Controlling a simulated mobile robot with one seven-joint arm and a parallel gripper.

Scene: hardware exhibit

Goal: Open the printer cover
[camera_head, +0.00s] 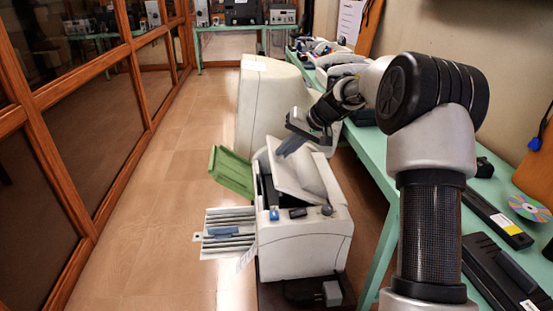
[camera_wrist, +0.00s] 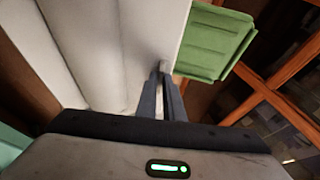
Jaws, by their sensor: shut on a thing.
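The white printer (camera_head: 300,245) stands on a low dark base, with a green tray (camera_head: 231,172) and a ribbed grey tray (camera_head: 229,236) sticking out on its left. Its cover (camera_head: 303,178) is tilted up, and a dark gap shows beneath it at the front. My gripper (camera_head: 293,144) is at the upper part of the cover. In the wrist view, the fingers (camera_wrist: 163,90) are close together at the edge of the white cover (camera_wrist: 110,45), shut on it. The exact contact is partly hidden by the fingers. The green tray (camera_wrist: 215,42) shows beyond.
A large white machine (camera_head: 268,105) stands right behind the printer. A green table (camera_head: 372,155) with several devices runs along the right wall. Wood-framed glass panels (camera_head: 95,110) line the left. The tiled floor (camera_head: 165,190) left of the printer is clear.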

